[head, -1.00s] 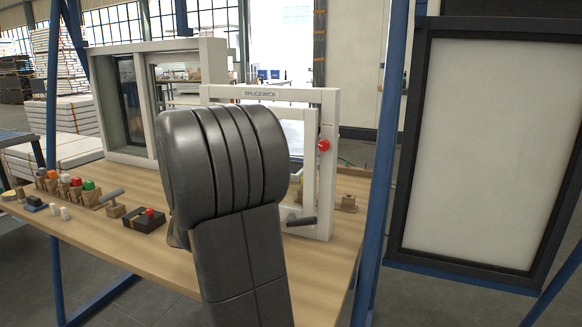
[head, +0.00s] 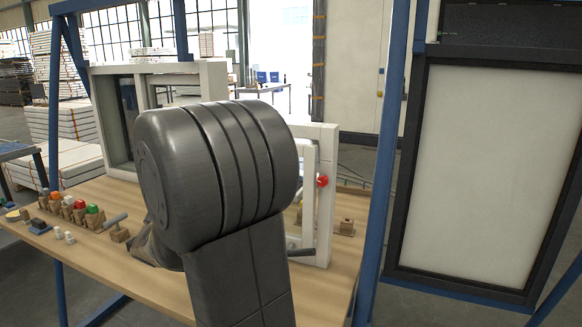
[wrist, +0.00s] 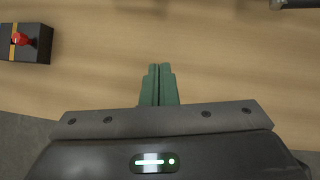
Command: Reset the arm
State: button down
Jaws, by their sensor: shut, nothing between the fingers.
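My arm (head: 225,190) rises in the middle of the head view and covers much of the workbench behind it. My gripper is hidden behind it there. In the wrist view my gripper (wrist: 158,72) shows two green fingers side by side, shut with nothing between them. It is over the wooden bench top (wrist: 225,65). A dark box with a red button (wrist: 25,42) lies on the bench at the upper left of the wrist view, apart from the fingers.
A white frame (head: 327,195) with a red knob (head: 322,181) stands right of my arm. A window-like frame (head: 110,120) stands behind left. Coloured-topped blocks (head: 75,212) line the bench's left side. Blue posts (head: 385,190) and a framed panel (head: 480,170) are at right.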

jog(key=s+a+r+g+y+p, duration=0.1)
jog(key=s+a+r+g+p, duration=0.2)
jog(key=s+r+p, duration=0.4)
jog(key=r+g+p, duration=0.1)
jog(key=p, duration=0.3)
jog(key=shift+r+y, duration=0.3)
jog(key=shift+r, duration=0.05)
jog(key=shift+d+f, duration=0.1)
jog(key=shift+d, duration=0.1)
